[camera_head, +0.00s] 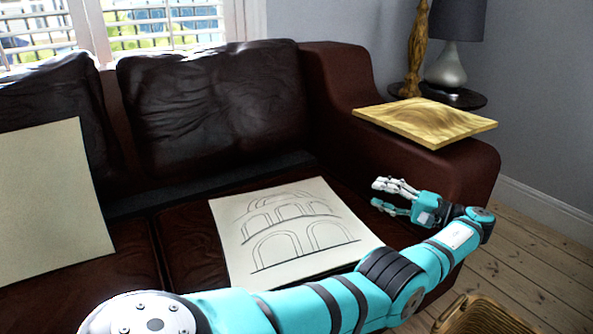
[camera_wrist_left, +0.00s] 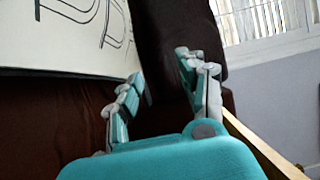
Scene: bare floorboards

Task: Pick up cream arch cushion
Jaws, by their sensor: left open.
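The cream arch cushion (camera_head: 288,230) lies flat on the right part of the sofa seat, with dark arch lines drawn on it. Part of it also shows at the top left of the left wrist view (camera_wrist_left: 85,45). My left arm crosses in front of the cushion's near edge. My left gripper (camera_head: 383,196) is open and empty to the right of the cushion, apart from it, near the inner side of the sofa arm. In the left wrist view its fingers (camera_wrist_left: 160,90) are spread with nothing between them. My right gripper is not in view.
The dark leather sofa (camera_head: 340,100) has a wooden board (camera_head: 425,120) on its right arm. A plain cream cushion (camera_head: 45,200) leans at the left. A side table with a lamp (camera_head: 446,68) and wooden figure (camera_head: 416,50) stands behind. A wicker basket (camera_head: 480,318) is at bottom right.

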